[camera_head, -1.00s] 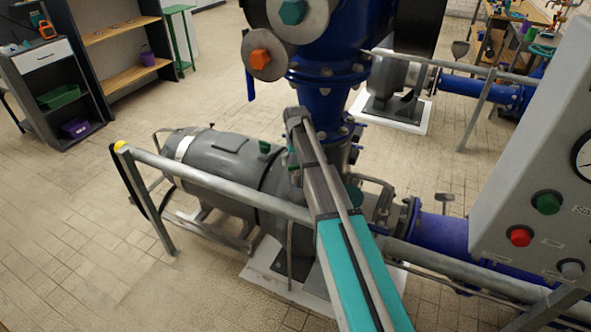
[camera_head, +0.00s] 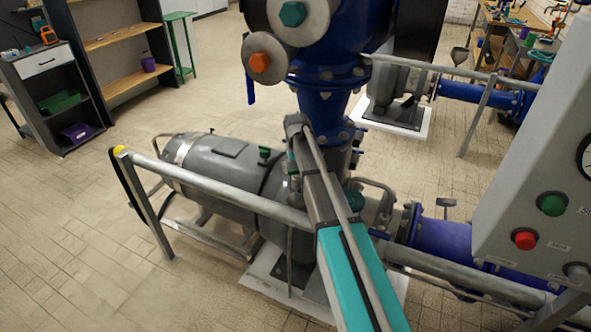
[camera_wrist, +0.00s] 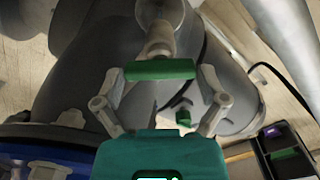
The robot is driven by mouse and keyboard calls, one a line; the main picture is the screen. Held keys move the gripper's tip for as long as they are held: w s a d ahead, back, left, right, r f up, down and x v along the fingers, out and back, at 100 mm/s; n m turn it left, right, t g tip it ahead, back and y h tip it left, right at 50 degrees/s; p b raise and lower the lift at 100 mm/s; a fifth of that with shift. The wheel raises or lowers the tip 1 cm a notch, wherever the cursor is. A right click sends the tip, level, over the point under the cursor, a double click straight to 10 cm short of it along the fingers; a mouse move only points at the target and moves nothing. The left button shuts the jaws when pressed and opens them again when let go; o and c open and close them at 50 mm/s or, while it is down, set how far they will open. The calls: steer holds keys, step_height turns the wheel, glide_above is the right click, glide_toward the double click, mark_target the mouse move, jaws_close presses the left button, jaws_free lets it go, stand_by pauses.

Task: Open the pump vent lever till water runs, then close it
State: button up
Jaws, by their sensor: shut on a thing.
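The vent lever (camera_wrist: 160,69) shows in the wrist view as a green bar on a pale metal stem. My gripper (camera_wrist: 161,76) has one finger at each end of the bar and is shut on it. The grey pump (camera_head: 225,165) lies under the blue vertical pipe (camera_head: 325,95) in the head view. My arm reaches to its pipe end, and the fingertips are hidden there by the arm and pipework. I see no stream of water in either view.
A grey guard rail (camera_head: 215,187) runs in front of the pump, below my arm. A control box (camera_head: 545,170) with red and green buttons stands close at the right. Shelves (camera_head: 110,60) stand at the back left. The tiled floor at the left is clear.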

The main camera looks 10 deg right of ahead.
steer(key=shift+m, duration=0.5)
steer(key=m, duration=0.3)
steer(key=shift+m, duration=2.2)
steer(key=o, duration=0.8)
steer(key=shift+n, duration=0.3)
